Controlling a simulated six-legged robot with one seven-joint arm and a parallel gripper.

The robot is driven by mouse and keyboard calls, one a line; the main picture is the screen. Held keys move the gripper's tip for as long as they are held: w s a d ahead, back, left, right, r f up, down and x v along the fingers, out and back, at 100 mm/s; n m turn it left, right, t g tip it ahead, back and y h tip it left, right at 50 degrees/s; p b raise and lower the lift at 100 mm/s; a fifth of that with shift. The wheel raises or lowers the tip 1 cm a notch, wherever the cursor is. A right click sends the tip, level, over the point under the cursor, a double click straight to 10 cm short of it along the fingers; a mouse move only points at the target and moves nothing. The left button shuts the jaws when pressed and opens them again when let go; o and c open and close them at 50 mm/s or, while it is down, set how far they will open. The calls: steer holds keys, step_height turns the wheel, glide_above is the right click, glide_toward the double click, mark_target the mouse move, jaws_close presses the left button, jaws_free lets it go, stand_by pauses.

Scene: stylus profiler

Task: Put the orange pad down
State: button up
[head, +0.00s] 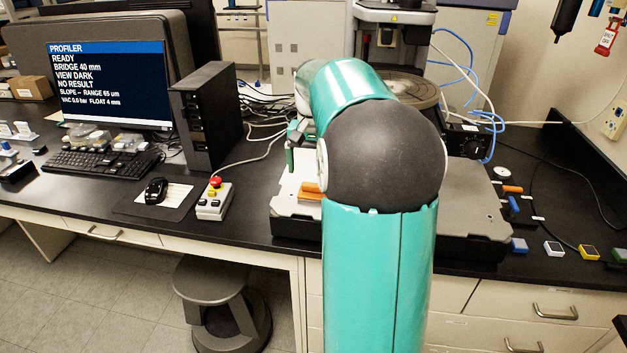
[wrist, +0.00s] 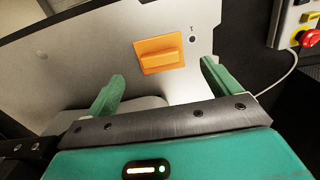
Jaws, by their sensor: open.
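The orange pad (wrist: 158,54) is a flat square with a raised bar across it. In the wrist view it lies flat on the light grey plate (wrist: 75,75), near a small marked hole. My gripper (wrist: 160,84) has its two green fingers spread wide, with the pad beyond and between the fingertips, and nothing is held. In the head view the pad (head: 312,191) shows partly beside my arm, on the pale plate of the profiler's base. A green finger of my gripper (head: 291,158) shows above and left of it; my arm hides the rest.
A control box with a red button (head: 214,200) stands left of the base, also in the wrist view's upper right. A computer tower (head: 205,115), monitor and keyboard stand farther left. Several small coloured blocks (head: 553,249) lie at right. The profiler column (head: 393,50) rises behind my arm.

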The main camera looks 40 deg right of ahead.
step_height(320, 180, up, 6)
steer(key=s+a+r+n+t, duration=0.1)
steer(key=a+r+n, duration=0.1)
steer(key=a, duration=0.7)
steer(key=s+a+f+n+t, duration=0.2)
steer(key=s+a+f+n, duration=0.2)
steer(key=s+a, duration=0.3)
steer(key=s+a+f+n+t, duration=0.2)
steer(key=s+a, duration=0.6)
steer(key=a, duration=0.7)
steer(key=shift+s+f+n+t, duration=0.3)
steer(key=shift+f+n, duration=0.6)
steer(key=shift+n, duration=0.3)
steer(key=shift+o, duration=0.5)
